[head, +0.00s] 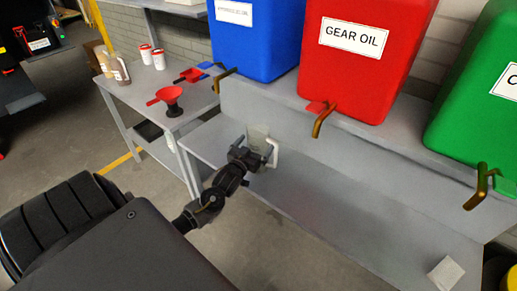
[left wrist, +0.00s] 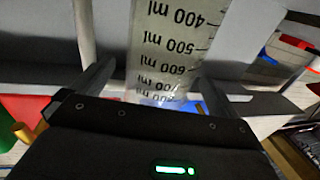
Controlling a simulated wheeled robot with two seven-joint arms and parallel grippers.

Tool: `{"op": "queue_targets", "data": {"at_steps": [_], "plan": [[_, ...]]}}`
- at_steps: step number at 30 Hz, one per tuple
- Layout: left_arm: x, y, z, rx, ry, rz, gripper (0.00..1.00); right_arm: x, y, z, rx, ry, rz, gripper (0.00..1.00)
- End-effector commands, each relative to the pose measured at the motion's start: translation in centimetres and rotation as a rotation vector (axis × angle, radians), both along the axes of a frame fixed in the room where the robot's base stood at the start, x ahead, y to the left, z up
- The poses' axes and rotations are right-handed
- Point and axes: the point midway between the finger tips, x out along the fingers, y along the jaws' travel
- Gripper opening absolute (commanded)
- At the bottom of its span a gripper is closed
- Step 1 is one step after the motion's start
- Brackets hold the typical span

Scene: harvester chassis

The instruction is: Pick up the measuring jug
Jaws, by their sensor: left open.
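The measuring jug (head: 258,142) is pale and translucent with a white handle on its right side. It stands on the grey lower shelf below the blue container. My left gripper (head: 250,157) is right at the jug, on its near side, with its jaws open. In the left wrist view, the jug's wall with its ml scale (left wrist: 172,45) lies between the two spread fingers of the left gripper (left wrist: 155,75). A gap seems to show on each side, but I cannot tell whether a finger touches it. My right gripper is not in view.
Blue (head: 258,40), red (head: 365,55) and green (head: 480,95) containers with brass taps (head: 322,120) stand on the raised ledge above. A side table (head: 150,85) at left holds funnels, cups and bottles. A small white block (head: 445,272) lies on the shelf at right. The middle shelf is clear.

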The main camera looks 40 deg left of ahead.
Motion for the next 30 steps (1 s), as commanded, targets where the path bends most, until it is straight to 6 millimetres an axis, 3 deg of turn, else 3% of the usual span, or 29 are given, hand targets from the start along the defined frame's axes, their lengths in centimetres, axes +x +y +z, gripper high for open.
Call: {"op": "queue_targets", "data": {"at_steps": [6,14,25,30], "plan": [[2.4,0.6,0.1,-0.001,0.001,0.001,1.00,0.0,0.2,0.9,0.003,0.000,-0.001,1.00],[2.6,0.6,-0.1,-0.001,0.001,-0.001,1.00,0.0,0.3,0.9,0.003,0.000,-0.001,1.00],[2.6,0.6,-0.1,-0.001,0.001,0.000,0.52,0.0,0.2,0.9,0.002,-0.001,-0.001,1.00],[2.6,0.6,0.0,-0.001,0.000,0.000,0.51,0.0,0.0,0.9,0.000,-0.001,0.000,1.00]]}}
